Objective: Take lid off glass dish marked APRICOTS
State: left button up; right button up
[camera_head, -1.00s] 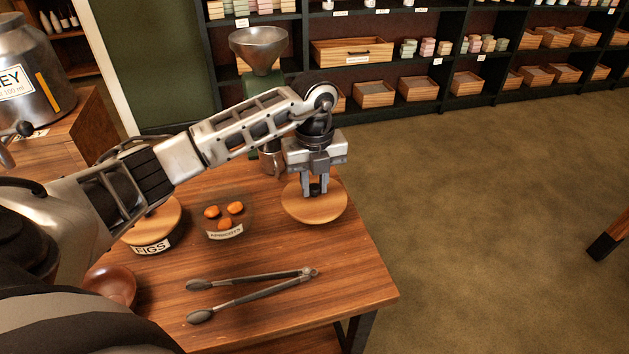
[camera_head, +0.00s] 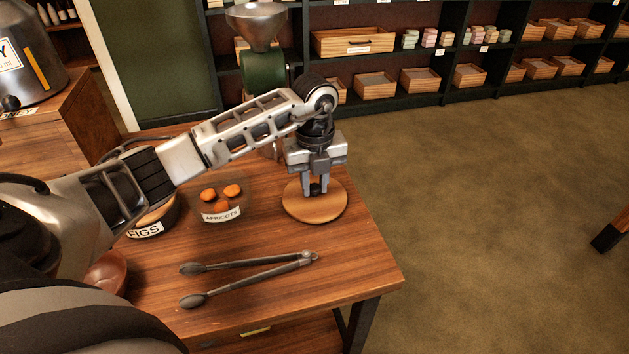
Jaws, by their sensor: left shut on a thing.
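The glass dish marked APRICOTS (camera_head: 221,215) stands uncovered on the wooden table, with a few orange apricots (camera_head: 222,193) in it. A round wooden lid (camera_head: 316,207) with a dark knob is to the right of the dish, near the table's right edge. My left gripper (camera_head: 316,190) points down over the lid and is shut on its knob. I cannot tell whether the lid rests on the table or is held just above it. My right gripper is not in view.
The FIGS dish (camera_head: 147,229) is left of the apricots, partly behind my arm. Tongs (camera_head: 250,277) lie in front, and a brown bowl (camera_head: 108,272) is at the left. A green grinder with a metal funnel (camera_head: 258,30) stands behind. Open floor lies right of the table.

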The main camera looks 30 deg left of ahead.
pick_arm(q)
jog(key=shift+f, duration=0.2)
jog(key=o, duration=1.2)
jog(key=shift+c, duration=0.2)
jog(key=shift+r+p, duration=2.85)
jog(key=shift+r, duration=0.7)
